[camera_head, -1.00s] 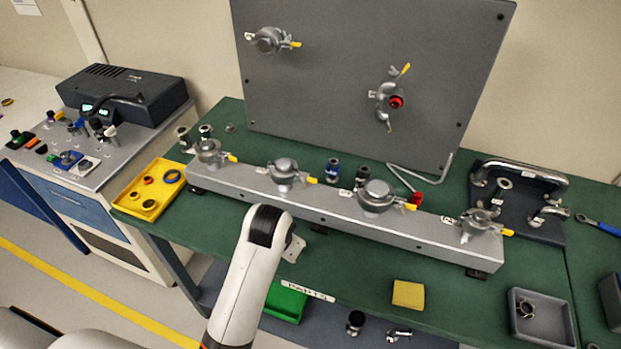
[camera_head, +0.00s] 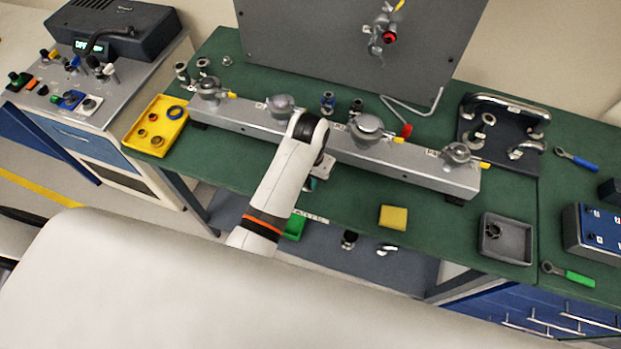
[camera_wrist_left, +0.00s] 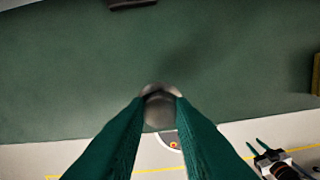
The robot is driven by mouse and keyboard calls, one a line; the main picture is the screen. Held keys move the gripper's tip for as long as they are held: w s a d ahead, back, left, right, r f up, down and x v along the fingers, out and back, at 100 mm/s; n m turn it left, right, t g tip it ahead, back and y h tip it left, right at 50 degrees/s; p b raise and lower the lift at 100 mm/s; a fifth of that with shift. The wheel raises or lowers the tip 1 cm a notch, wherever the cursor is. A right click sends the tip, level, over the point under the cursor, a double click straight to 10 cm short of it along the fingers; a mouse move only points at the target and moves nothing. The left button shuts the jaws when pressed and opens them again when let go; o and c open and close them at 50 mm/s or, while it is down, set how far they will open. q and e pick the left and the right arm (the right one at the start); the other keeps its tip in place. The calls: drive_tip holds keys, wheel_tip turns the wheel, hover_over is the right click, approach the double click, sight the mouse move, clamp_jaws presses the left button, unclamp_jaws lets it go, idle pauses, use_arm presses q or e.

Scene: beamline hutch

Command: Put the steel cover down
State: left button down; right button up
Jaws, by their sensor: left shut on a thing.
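The steel cover (camera_wrist_left: 160,108) is a small, rounded, shiny grey piece at the fingertips of my left gripper (camera_wrist_left: 160,98) in the left wrist view. The two green-looking fingers are shut on it, and the green bench top (camera_wrist_left: 70,70) and its front edge show beyond. In the head view my left gripper (camera_head: 316,182) is over the front part of the bench, in front of the long grey bar. The cover cannot be made out there.
The grey bar (camera_head: 400,168) carries several clamped steel fittings. A yellow sponge (camera_head: 393,217) and a grey tray (camera_head: 506,240) lie to the right of my gripper. A yellow tray (camera_head: 157,126) is at the left. Green bench top is bare between bar and sponge.

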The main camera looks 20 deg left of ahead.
sight(309, 182)
use_arm(q)
drive_tip(key=shift+f, duration=0.1)
drive_tip(key=shift+f, duration=1.8)
drive_tip(key=c, duration=1.3)
unclamp_jaws()
drive_tip(key=shift+o, duration=0.2)
wheel_tip(309, 182, up, 12)
